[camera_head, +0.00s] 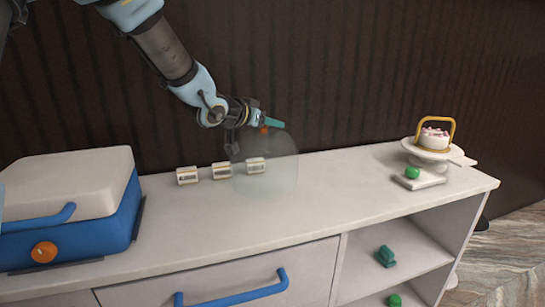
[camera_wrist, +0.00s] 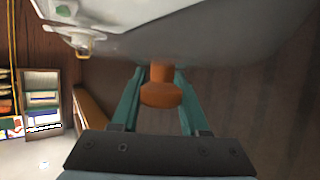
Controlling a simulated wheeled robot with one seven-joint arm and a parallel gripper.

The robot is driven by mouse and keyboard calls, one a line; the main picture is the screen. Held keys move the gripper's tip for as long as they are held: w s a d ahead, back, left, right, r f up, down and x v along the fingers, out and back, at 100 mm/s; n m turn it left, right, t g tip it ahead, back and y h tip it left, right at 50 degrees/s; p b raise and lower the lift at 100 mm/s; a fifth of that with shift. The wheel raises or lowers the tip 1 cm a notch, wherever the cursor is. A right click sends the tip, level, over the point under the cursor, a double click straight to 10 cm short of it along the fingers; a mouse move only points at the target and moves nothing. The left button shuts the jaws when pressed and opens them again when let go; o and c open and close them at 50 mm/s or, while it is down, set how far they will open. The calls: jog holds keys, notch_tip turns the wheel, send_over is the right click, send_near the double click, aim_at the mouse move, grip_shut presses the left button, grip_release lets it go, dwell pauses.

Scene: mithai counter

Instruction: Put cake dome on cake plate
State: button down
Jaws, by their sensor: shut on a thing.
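The cake dome (camera_head: 275,170) is a clear, faint shell with an orange knob on top. My gripper (camera_head: 266,123) is shut on the knob from the left, with its green fingers around it. In the wrist view the orange knob (camera_wrist: 161,90) sits between the two green fingers (camera_wrist: 160,95). The dome hangs over the middle of the counter; I cannot tell whether its rim touches the top. The cake plate (camera_head: 432,152) is a white stand at the counter's right end.
Several small labelled blocks (camera_head: 188,175) stand along the back of the counter (camera_head: 340,190), partly behind the dome. A green item (camera_head: 411,172) lies in front of the plate. The counter between dome and plate is clear.

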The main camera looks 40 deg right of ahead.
jog(key=shift+f, duration=3.1)
jog(key=shift+c, duration=2)
grip_release()
